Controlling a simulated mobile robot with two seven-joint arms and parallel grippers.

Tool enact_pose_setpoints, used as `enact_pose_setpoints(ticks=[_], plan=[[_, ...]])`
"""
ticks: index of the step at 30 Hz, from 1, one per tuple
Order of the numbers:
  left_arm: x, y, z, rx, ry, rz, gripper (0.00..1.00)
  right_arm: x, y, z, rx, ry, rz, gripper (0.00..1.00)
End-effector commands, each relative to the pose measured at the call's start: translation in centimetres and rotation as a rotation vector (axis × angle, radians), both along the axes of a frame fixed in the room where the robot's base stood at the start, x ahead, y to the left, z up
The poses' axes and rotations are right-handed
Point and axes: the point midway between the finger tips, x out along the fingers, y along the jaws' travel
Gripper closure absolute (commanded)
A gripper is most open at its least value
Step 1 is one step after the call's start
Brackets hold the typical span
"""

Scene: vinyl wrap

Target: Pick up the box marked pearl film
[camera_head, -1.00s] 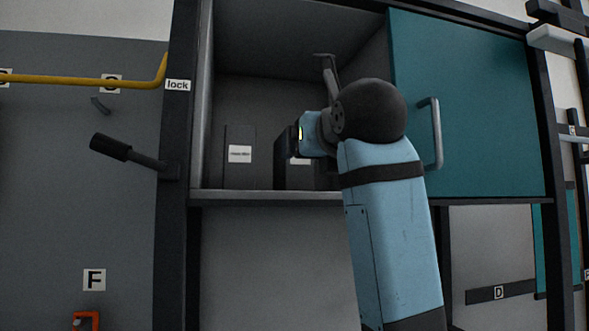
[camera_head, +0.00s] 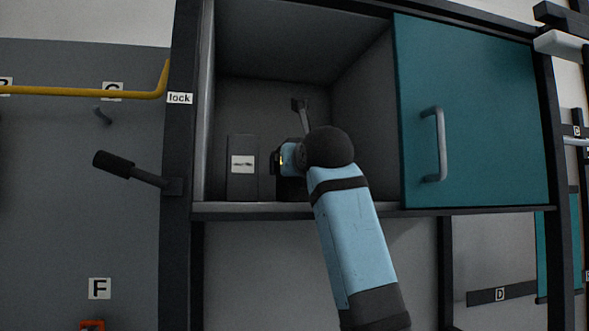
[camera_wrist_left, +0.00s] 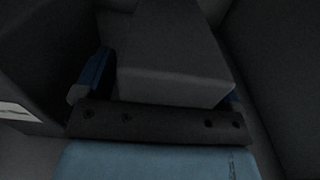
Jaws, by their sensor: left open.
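Two dark upright boxes stand side by side in the open cabinet. The left box (camera_head: 241,187) has a white label whose print I cannot read. The right box (camera_head: 291,190) is mostly hidden behind my left gripper (camera_head: 281,160), so its label does not show. In the left wrist view the right box (camera_wrist_left: 175,65) reaches between the blue fingers of my left gripper (camera_wrist_left: 166,88). The fingers are open, one on each side of it; I cannot tell whether they touch it. The left box (camera_wrist_left: 50,60) is just outside the left finger. My right gripper is not in view.
The cabinet has a raised front edge (camera_head: 300,209) and a left side wall (camera_head: 206,110). A teal sliding door (camera_head: 475,110) covers its right half. A black lever (camera_head: 130,168) sticks out left of the cabinet. Free room lies right of the boxes.

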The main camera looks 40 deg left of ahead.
Motion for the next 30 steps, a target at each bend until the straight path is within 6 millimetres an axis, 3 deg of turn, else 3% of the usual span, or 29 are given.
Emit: enact_pose_setpoints(ticks=[6,14,15,23,30], plan=[[0.1,0.0,0.0,0.001,-0.001,0.0,0.11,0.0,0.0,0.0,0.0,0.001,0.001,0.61],[0.1,0.0,0.0,0.001,-0.001,0.0,0.68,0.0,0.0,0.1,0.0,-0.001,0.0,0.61],[0.0,0.0,0.0,0.002,-0.001,0.0,0.71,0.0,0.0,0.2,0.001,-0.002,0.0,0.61],[0.0,0.0,0.2,0.002,-0.001,0.0,0.7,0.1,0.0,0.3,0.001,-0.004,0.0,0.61],[0.0,0.0,2.8,0.002,-0.003,0.0,0.7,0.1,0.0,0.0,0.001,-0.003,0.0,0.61]])
